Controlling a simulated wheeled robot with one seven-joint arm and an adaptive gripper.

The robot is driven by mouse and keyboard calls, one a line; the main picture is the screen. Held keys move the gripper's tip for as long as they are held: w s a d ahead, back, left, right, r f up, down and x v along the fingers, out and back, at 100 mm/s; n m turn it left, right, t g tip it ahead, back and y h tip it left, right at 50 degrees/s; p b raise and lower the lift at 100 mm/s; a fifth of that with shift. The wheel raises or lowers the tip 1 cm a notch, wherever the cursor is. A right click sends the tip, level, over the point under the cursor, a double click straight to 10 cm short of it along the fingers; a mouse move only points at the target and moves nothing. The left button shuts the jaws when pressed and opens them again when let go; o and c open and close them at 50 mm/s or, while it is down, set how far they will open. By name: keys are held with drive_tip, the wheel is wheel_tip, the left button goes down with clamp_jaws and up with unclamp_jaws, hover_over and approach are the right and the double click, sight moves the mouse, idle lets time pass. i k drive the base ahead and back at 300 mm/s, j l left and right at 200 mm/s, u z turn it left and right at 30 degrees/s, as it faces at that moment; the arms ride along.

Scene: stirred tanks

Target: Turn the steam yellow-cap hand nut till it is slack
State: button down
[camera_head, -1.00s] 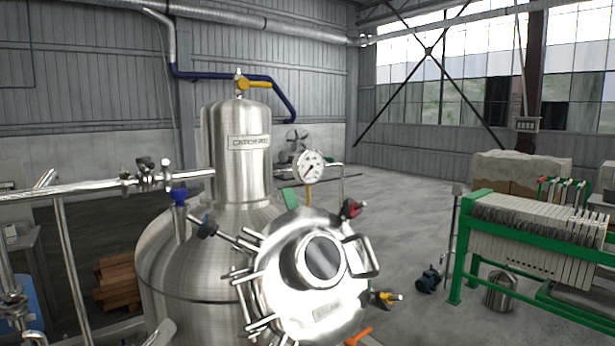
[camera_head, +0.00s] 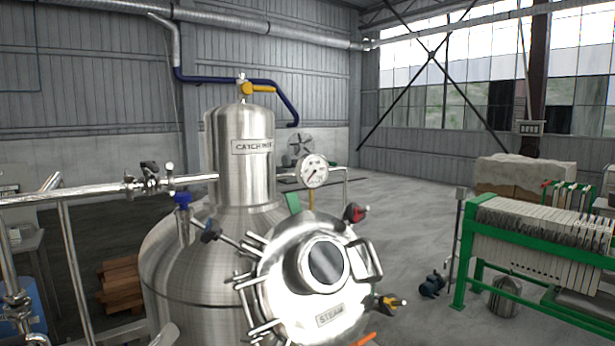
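The steam lid (camera_head: 290,277) is a round, shiny steel cover with a dark sight glass (camera_head: 326,262), a "STEAM" plate (camera_head: 330,317) and a bar handle (camera_head: 368,262). It looks closed on the side of the steel tank. The yellow-cap hand nut (camera_head: 388,303) stands at the lid's lower right edge. Its dark body and yellow part show small, and I cannot tell how tight it is. My gripper is not in view.
The tank (camera_head: 185,270) carries a "CATCH POT" dome (camera_head: 238,165) and a gauge (camera_head: 314,171). A steel pipe (camera_head: 90,190) crosses on the left. A green-framed filter press (camera_head: 520,240) stands at right. Floor (camera_head: 405,225) between tank and press is largely open.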

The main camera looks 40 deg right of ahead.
sight(384, 302)
drive_tip(key=z, duration=1.45)
